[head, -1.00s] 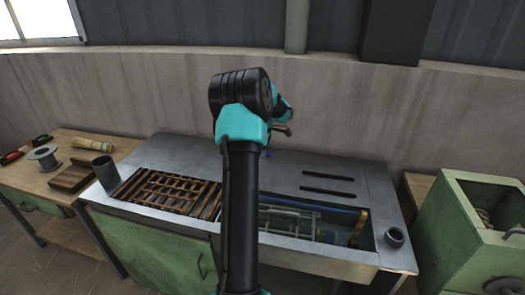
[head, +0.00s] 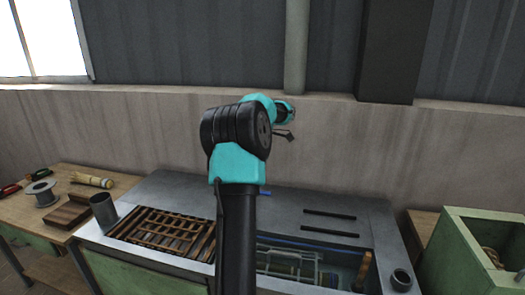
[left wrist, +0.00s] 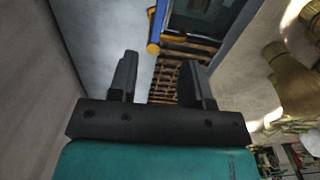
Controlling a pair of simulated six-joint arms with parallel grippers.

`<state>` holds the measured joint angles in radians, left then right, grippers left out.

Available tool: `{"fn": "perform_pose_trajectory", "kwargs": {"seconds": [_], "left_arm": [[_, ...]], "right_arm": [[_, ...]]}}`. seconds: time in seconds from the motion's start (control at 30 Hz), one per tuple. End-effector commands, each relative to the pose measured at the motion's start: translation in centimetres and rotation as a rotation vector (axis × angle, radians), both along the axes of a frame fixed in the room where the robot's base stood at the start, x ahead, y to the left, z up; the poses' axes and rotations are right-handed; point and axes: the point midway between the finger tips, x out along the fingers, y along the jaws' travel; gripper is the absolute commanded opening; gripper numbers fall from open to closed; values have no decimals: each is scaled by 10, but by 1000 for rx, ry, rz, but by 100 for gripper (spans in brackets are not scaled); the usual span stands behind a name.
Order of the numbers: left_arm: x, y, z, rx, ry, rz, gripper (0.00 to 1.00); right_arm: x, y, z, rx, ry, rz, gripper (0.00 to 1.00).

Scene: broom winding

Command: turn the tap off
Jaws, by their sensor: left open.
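A small blue piece (head: 265,193), perhaps the tap's handle, shows beside my arm at the back of the metal sink bench (head: 325,202). My arm hides the rest of it. In the left wrist view a yellow-orange fitting (left wrist: 153,48) sits by the blue bar (left wrist: 180,40) along the basin; I cannot tell whether it is part of the tap. My left gripper (head: 288,135) is above the back of the bench, in front of the wall. In the wrist view its fingers (left wrist: 160,62) are apart with nothing gripped between them. My right gripper is out of view.
A brown slatted rack (head: 165,232) covers the bench's left part. A dark cup (head: 103,212) stands beside it. A ring-shaped holder (head: 401,279) is at the front right. A green cabinet (head: 480,225) stands at the right, and a wooden table (head: 75,200) at the left.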

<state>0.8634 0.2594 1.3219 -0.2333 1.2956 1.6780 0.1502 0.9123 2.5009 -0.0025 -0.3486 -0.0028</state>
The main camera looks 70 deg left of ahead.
Motion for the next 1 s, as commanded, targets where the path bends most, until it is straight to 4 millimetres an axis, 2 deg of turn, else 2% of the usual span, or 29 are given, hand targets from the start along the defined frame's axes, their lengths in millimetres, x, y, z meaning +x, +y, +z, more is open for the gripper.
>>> {"fn": "perform_pose_trajectory", "kwargs": {"seconds": [0.1,0.27,0.8,0.93,1.0], "left_arm": [[0,0,18,1,-1,0,45],[0,0,31,0,0,0,45],[1,0,33,0,0,-2,45],[14,-6,30,5,-14,-40,45],[32,-13,26,14,-31,-87,45]], "right_arm": [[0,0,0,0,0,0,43],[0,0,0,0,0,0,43],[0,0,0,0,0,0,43],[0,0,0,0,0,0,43],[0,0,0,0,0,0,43]]}}
